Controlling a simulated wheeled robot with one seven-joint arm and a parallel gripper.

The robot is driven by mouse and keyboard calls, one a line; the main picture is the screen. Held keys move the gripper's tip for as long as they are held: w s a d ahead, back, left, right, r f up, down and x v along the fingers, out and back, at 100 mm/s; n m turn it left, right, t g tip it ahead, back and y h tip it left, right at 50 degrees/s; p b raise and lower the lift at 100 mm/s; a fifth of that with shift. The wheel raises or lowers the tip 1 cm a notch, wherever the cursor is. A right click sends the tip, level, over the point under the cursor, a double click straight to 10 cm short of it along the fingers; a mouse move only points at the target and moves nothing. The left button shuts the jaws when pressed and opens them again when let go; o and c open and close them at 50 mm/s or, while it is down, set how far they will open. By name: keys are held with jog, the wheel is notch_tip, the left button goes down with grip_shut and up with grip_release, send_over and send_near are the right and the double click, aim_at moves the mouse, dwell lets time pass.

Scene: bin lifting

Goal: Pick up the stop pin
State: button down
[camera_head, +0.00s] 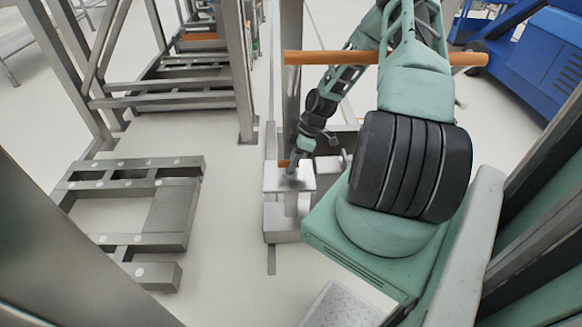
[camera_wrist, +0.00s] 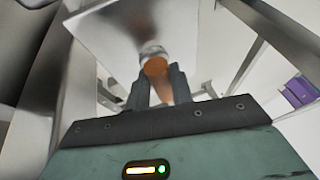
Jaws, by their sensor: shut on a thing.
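The stop pin is an orange-brown cylinder (camera_wrist: 156,68) in the middle of the wrist view. My gripper (camera_wrist: 159,82) is shut on it, with one dark finger on each side. The pin's far end meets a pale metal ring (camera_wrist: 152,50) at a grey metal plate (camera_wrist: 115,30); I cannot tell how deep it sits in there. In the head view a small orange end of the pin (camera_head: 283,163) shows beside my gripper (camera_head: 291,168), at the top of a grey metal post fixture (camera_head: 287,188). The rest of the pin is hidden there.
A long orange bar (camera_head: 330,58) crosses behind my arm. A low grey metal frame (camera_head: 165,205) lies on the floor at left, with metal racks (camera_head: 170,90) behind. A blue machine (camera_head: 545,60) stands at far right. The pale floor (camera_head: 225,270) between is clear.

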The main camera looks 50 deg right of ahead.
jog(key=shift+r, duration=0.15)
notch_tip(320, 180, up, 12)
jog(key=p, duration=0.2)
jog(key=s+d, duration=0.3)
jog(key=d, duration=0.5)
jog(key=s+d, duration=0.4)
jog(key=d, duration=0.4)
jog(key=shift+s+d+b, duration=0.2)
jog(key=shift+b, duration=0.1)
notch_tip(320, 180, up, 11)
jog(key=p, duration=1)
jog(key=shift+r, duration=0.15)
dwell(0.3)
dwell(0.6)
